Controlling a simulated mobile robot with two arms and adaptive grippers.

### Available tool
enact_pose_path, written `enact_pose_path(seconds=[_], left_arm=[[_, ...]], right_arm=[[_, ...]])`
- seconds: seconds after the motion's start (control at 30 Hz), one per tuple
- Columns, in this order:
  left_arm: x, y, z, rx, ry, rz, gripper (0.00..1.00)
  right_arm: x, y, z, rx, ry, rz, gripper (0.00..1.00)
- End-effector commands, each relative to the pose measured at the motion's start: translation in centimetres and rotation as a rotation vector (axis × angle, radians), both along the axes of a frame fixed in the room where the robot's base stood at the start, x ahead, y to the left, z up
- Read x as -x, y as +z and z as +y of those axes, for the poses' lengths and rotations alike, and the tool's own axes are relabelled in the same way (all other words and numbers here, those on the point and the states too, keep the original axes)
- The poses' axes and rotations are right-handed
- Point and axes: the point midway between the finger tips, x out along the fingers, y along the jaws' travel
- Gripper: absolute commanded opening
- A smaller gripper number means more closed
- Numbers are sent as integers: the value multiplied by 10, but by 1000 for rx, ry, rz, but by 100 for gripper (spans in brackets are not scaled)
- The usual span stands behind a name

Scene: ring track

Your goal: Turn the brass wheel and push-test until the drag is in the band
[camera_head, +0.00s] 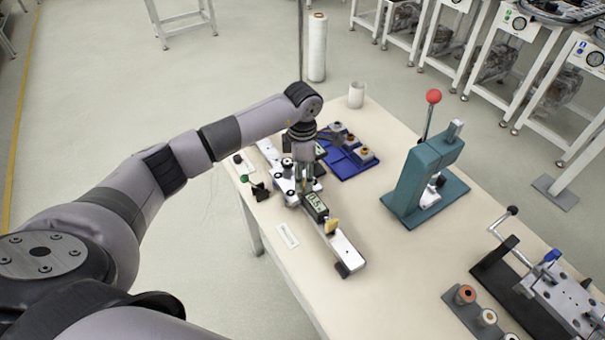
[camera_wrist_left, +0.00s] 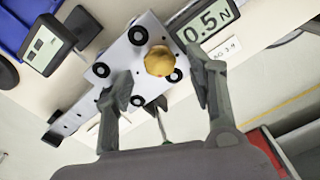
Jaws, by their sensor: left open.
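The brass wheel (camera_wrist_left: 160,61) shows in the left wrist view as a round yellow knob on a light metal carriage (camera_wrist_left: 118,58) with black rollers. My left gripper (camera_wrist_left: 158,78) is open, its fingers on either side of the wheel; I cannot tell whether they touch it. A force display (camera_wrist_left: 208,22) reads 0.5 N. In the head view my left gripper (camera_head: 304,183) points down over the carriage on the straight track (camera_head: 345,249) and hides the wheel. The display (camera_head: 316,205) stands beside it, near a yellow block (camera_head: 332,226). My right gripper is out of view.
A blue tray (camera_head: 348,166) with spools lies behind the track. A teal press (camera_head: 412,180) with a red-knobbed lever stands to the right. A cranked fixture (camera_head: 560,290) and a spool rack (camera_head: 470,315) are at lower right. The table between is clear.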

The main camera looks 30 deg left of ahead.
Motion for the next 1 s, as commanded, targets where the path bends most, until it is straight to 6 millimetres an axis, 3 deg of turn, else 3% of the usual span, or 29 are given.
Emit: enact_pose_path(seconds=[0.2,0.5,1.0], left_arm=[[0,-19,0,0,0,1,51],[0,-22,0,-1,0,-1,51],[0,-21,0,-1,0,-1,18]], right_arm=[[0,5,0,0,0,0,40],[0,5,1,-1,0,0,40],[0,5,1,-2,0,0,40]])
